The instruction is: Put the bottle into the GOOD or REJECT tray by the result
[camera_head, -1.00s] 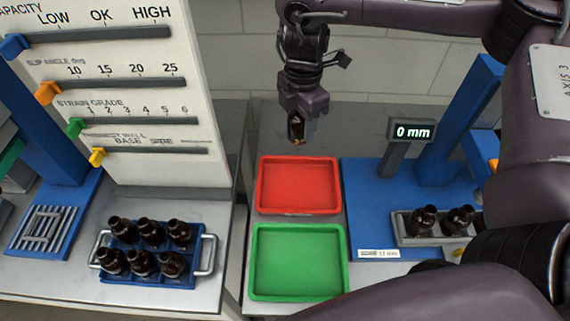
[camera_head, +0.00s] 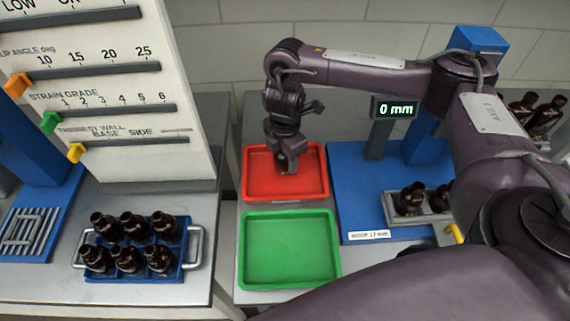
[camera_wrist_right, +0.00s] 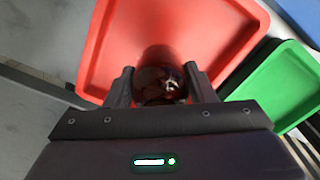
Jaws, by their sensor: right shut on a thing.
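My right gripper (camera_head: 287,163) is shut on an amber bottle (camera_wrist_right: 160,84) and holds it over the red tray (camera_head: 312,186). The bottle shows between the two fingers in the right wrist view, above the red tray floor (camera_wrist_right: 215,30). Whether its base touches the tray, I cannot tell. The green tray (camera_head: 288,250) is empty and lies in front of the red one; it also shows at the right of the right wrist view (camera_wrist_right: 275,85). The display (camera_head: 395,109) reads 0 mm. My left gripper is not in view.
A blue crate (camera_head: 88,268) with several amber bottles stands at the left. A grey holder with bottles (camera_head: 411,198) sits on the blue base (camera_head: 365,185) right of the trays. More bottles (camera_head: 540,115) stand at the far right. A scale board (camera_head: 90,120) rises at the left.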

